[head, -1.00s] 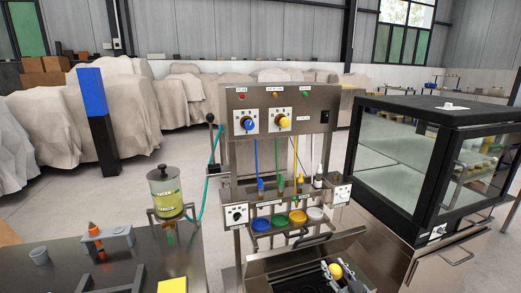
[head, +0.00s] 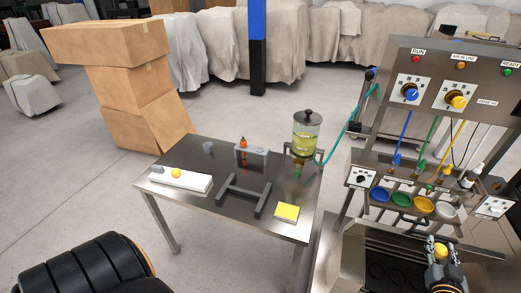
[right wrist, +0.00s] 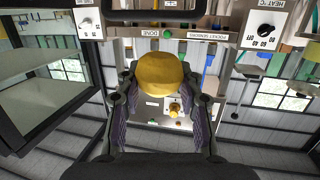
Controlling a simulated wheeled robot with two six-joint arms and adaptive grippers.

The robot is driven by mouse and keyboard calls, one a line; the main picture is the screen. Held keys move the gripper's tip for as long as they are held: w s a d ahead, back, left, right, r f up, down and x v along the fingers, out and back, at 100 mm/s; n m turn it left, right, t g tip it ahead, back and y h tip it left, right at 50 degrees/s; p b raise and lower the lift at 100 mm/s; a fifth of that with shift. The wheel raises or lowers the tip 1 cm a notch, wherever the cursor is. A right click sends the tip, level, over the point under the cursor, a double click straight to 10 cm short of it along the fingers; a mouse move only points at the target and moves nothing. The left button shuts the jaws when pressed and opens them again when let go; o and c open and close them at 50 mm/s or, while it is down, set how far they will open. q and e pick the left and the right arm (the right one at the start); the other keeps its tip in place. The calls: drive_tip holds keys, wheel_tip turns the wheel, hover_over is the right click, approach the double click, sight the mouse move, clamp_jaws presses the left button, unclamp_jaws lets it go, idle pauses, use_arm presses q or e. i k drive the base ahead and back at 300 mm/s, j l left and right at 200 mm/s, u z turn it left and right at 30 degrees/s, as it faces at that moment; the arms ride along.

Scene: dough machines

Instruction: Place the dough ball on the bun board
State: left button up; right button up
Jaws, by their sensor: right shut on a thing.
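My right gripper (head: 440,255) is shut on a yellow dough ball (head: 439,249), low at the right of the head view, in front of the dough machine. In the right wrist view the dough ball (right wrist: 160,74) sits between the two fingertips (right wrist: 160,90). A white board (head: 190,181), which looks like the bun board, lies on the steel table at the left. Another small yellow ball (head: 176,172) rests on it. The held ball is well apart from this board. My left gripper is not in view.
Stacked boxes (head: 135,105) stand behind left.

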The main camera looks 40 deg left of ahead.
sight(196, 180)
drive_tip(key=j, duration=0.85)
drive_tip(key=k+j, duration=0.1)
drive_tip(key=j, duration=1.55)
drive_tip(key=k+j+z, duration=0.1)
drive_tip(key=j, duration=0.7)
